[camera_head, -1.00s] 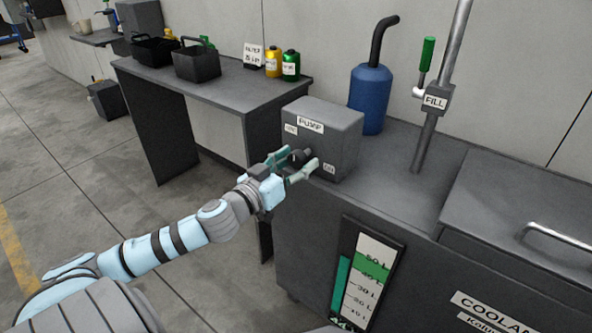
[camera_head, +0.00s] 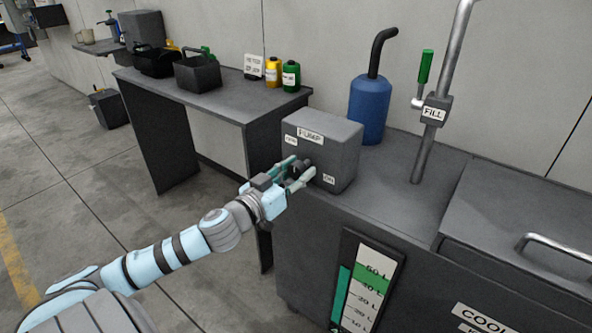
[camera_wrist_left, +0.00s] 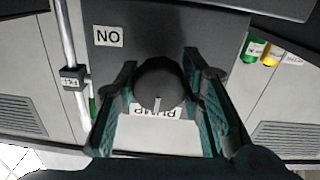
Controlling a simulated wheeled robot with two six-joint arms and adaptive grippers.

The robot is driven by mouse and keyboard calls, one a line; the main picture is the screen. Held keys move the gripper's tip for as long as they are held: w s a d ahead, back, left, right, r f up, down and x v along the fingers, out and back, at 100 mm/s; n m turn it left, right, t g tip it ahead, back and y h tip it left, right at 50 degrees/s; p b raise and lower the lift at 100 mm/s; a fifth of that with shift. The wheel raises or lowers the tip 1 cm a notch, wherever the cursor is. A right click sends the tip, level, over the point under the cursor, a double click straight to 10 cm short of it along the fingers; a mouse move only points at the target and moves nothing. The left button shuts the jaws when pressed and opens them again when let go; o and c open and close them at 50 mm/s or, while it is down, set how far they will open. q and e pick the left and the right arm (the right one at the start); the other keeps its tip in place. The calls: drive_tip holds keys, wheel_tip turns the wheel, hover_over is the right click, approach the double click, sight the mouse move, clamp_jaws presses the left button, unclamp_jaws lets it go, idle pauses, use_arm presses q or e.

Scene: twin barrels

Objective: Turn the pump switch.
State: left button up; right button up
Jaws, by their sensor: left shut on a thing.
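The pump switch is a dark round knob (camera_wrist_left: 160,80) with a pale pointer mark, on the front of the grey pump box (camera_head: 338,143). The box has a PUMP label and small OFF and ON labels. My left gripper (camera_head: 301,168) is at the box front, shut on the knob. In the left wrist view its green fingers stand on both sides of the knob, and the ON label (camera_wrist_left: 108,36) is upper left, upside down. In the head view the fingers mostly hide the knob. My right gripper is not in view.
The pump box stands on a grey coolant tank with a level gauge (camera_head: 366,290). Behind it are a blue canister (camera_head: 370,103) and a pipe with a green FILL lever (camera_head: 425,67). A side table (camera_head: 232,101) holds black bins and bottles.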

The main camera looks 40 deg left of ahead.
use_arm(q)
drive_tip(key=shift+o, duration=0.2)
drive_tip(key=m+p, duration=0.5)
drive_tip(key=shift+r, duration=0.15)
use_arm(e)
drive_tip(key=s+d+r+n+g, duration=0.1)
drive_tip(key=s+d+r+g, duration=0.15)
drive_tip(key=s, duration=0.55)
use_arm(q)
drive_tip(key=m+p, duration=0.2)
drive_tip(key=m, duration=0.1)
drive_tip(key=shift+a+m+p, duration=0.15)
drive_tip(key=shift+m+p, duration=0.15)
drive_tip(key=shift+p, duration=0.1)
drive_tip(key=m+p, duration=0.2)
drive_tip(key=m, duration=0.2)
drive_tip(key=shift+m, duration=0.3)
drive_tip(key=shift+c, duration=0.2)
drive_tip(key=shift+m, duration=1.1)
drive_tip(key=shift+m+p, duration=0.5)
drive_tip(key=shift+m, duration=0.4)
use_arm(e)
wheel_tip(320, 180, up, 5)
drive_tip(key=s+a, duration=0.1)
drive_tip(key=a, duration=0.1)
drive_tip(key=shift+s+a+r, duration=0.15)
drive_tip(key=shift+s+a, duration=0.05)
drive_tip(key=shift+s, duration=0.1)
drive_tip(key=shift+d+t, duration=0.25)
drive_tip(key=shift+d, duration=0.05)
